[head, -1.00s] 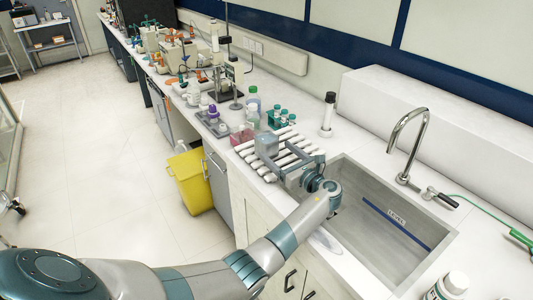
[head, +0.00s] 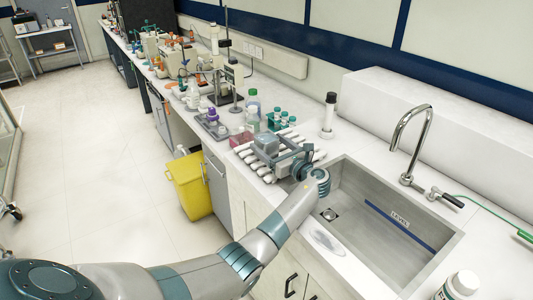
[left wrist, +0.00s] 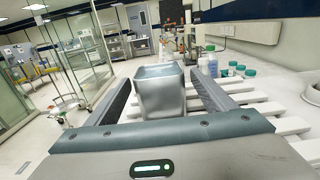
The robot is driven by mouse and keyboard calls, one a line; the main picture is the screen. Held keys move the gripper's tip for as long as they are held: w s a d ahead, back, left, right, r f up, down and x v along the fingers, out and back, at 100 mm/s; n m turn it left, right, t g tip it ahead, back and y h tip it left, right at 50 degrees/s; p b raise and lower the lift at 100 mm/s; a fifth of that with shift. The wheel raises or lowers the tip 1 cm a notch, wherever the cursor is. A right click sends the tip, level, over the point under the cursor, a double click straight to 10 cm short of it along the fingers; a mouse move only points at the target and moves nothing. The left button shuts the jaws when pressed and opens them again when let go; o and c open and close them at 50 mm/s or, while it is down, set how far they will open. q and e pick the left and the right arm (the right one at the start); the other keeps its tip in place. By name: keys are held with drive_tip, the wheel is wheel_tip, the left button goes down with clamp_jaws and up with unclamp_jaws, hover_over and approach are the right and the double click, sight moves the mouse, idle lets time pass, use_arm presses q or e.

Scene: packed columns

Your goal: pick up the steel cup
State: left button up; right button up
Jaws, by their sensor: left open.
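The steel cup (head: 266,142) is a squarish, tapered grey metal cup. It stands upright on a white slatted rack (head: 249,166) beside the sink. In the left wrist view the cup (left wrist: 161,92) is between the two fingers of my left gripper (left wrist: 163,84), which reach along both its sides. A gap shows between the cup and the fingers. The left gripper also shows in the head view (head: 274,151), open, coming from the sink side. My right gripper is in neither view.
The sink (head: 350,245) with its tall tap (head: 425,135) is right of the rack. Teal-capped bottles (head: 281,119) and a black-capped tube (head: 329,112) stand behind. A yellow bin (head: 190,183) stands on the floor. A white bottle (head: 458,286) is at the front right.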

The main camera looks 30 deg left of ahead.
use_arm(q)
drive_tip(key=shift+b+x, duration=0.35)
drive_tip(key=shift+x, duration=0.5)
drive_tip(key=shift+w+a, duration=0.1)
drive_tip(key=shift+a, duration=0.05)
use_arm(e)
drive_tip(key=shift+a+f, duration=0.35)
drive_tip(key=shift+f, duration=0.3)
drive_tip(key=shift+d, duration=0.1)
use_arm(q)
drive_tip(key=c, duration=1.6)
drive_tip(key=shift+c, duration=0.2)
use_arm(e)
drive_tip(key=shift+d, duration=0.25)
use_arm(q)
drive_tip(key=shift+r, duration=0.1)
